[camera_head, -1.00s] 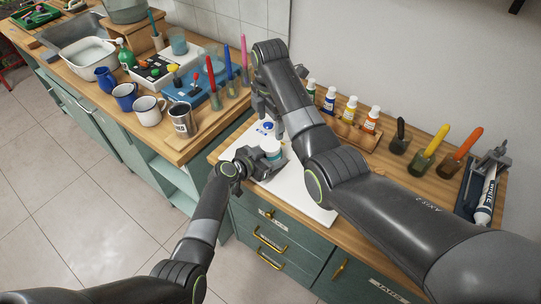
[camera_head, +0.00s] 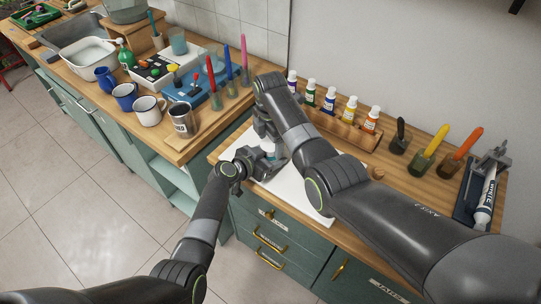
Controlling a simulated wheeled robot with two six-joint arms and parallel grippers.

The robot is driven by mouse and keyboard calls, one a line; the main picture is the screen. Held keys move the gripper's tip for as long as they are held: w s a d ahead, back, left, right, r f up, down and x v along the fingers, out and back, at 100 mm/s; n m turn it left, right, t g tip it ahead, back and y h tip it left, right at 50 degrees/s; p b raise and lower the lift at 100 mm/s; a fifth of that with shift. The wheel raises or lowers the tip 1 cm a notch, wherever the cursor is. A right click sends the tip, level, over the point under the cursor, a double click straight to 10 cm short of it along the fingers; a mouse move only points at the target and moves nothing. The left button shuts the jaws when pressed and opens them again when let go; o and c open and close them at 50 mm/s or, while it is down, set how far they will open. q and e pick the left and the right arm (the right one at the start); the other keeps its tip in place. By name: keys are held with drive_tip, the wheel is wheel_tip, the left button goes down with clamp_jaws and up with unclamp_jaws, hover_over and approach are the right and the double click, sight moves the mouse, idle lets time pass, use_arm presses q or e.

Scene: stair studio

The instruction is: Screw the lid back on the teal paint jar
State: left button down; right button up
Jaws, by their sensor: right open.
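The paint jar (camera_head: 270,149) stands on the white board (camera_head: 291,187) on the right-hand counter; only a small pale and teal part shows between my grippers. My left gripper (camera_head: 268,157) is low at the board, with its fingers around the jar's side. My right gripper (camera_head: 268,136) is open, points down and is right above the jar, hiding its top. I cannot make out the lid or whether it is between the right fingers.
A wooden rack (camera_head: 340,128) with several paint bottles stands behind my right arm. Brush jars (camera_head: 424,160) and a white tube (camera_head: 485,206) are at the right. Mugs (camera_head: 149,111) and paint things crowd the left counter. The floor is clear.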

drive_tip(key=c, duration=1)
drive_tip(key=m, duration=0.6)
drive_tip(key=shift+m, duration=0.3)
drive_tip(key=o, duration=1.1)
drive_tip(key=shift+c, duration=0.2)
drive_tip(key=shift+r, duration=0.1)
drive_tip(key=shift+r, duration=2.2)
drive_tip(key=shift+o, duration=0.3)
